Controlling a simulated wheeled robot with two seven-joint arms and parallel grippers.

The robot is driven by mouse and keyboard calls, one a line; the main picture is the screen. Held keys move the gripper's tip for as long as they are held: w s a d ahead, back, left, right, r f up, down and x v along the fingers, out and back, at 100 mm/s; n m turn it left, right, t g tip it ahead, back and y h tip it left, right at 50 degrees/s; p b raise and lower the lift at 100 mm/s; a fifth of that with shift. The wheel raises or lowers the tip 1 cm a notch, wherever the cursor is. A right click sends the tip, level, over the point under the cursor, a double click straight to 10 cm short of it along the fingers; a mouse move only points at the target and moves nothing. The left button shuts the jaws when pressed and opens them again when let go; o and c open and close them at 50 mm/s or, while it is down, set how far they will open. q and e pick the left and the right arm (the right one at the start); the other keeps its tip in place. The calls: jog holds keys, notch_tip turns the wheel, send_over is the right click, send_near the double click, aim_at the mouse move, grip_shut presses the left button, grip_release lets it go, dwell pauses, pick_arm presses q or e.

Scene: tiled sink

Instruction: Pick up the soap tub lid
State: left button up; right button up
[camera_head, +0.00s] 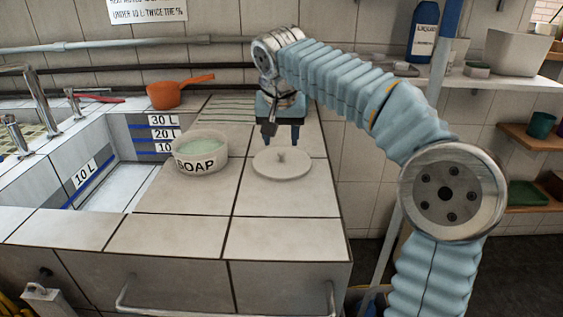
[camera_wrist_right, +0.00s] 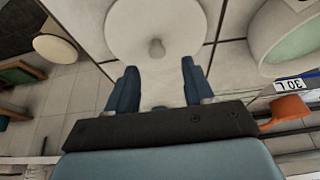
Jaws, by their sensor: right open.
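The soap tub lid (camera_head: 283,165) is a flat, round, off-white disc with a small knob in its middle. It lies on the tiled counter, to the right of the soap tub (camera_head: 200,153), which is open and holds pale green soap. My right gripper (camera_head: 281,138) is open above the lid's far edge, its fingers pointing down. In the right wrist view the lid (camera_wrist_right: 156,22) and its knob lie beyond the open, empty fingertips (camera_wrist_right: 158,72), roughly centred between them. I cannot tell the exact height of the fingertips above the counter. My left gripper is not in view.
The sink basin (camera_head: 118,185) with litre marks lies left of the tub. An orange saucepan (camera_head: 172,93) stands at the back left. The counter's right edge (camera_head: 331,190) is close to the lid. The front tiles are clear. A shelf with a white container (camera_head: 517,52) is at the right.

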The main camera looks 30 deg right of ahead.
aim_at(282, 152)
jog(key=x, duration=0.4)
jog(key=shift+s+f, duration=0.3)
jog(key=shift+f, duration=0.05)
grip_shut()
